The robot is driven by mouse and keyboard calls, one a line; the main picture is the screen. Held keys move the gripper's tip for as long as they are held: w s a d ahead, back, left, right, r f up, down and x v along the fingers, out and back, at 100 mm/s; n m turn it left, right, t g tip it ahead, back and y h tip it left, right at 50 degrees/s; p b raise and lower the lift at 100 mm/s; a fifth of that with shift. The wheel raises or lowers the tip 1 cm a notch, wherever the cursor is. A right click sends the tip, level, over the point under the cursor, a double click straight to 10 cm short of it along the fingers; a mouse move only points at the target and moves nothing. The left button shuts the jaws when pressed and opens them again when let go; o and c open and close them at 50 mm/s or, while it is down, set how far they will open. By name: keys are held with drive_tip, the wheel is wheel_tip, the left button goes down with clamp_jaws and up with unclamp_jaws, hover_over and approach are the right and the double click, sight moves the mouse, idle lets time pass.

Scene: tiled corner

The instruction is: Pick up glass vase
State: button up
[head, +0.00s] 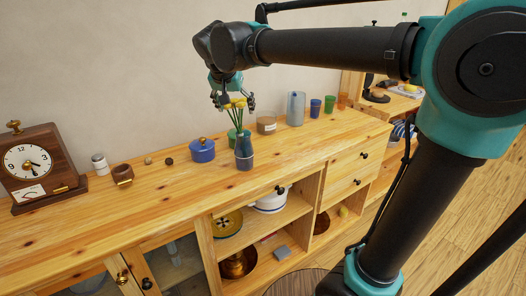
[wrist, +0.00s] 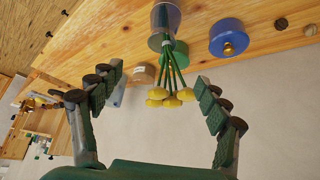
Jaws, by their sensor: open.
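A blue-grey glass vase (head: 244,152) stands upright on the wooden sideboard, holding green stems with yellow flower heads (head: 236,103). In the wrist view the vase (wrist: 165,24) is at the top centre, and the flower heads (wrist: 170,96) hang between my fingers. My gripper (head: 233,101) is above the vase, around the height of the flowers, with its fingers spread to either side of them. In the wrist view my gripper (wrist: 158,80) is open, with nothing gripped. The vase body is beyond the fingertips.
A blue lidded pot (head: 202,151) stands left of the vase, and a green cup (head: 238,138) is close behind it. A clock (head: 30,163) stands far left.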

approach(243, 135)
drive_tip(key=x, duration=0.3)
drive_tip(key=shift+x, duration=3.3)
drive_tip(key=shift+s, duration=0.15)
drive_tip(key=shift+c, duration=0.4)
clamp_jaws()
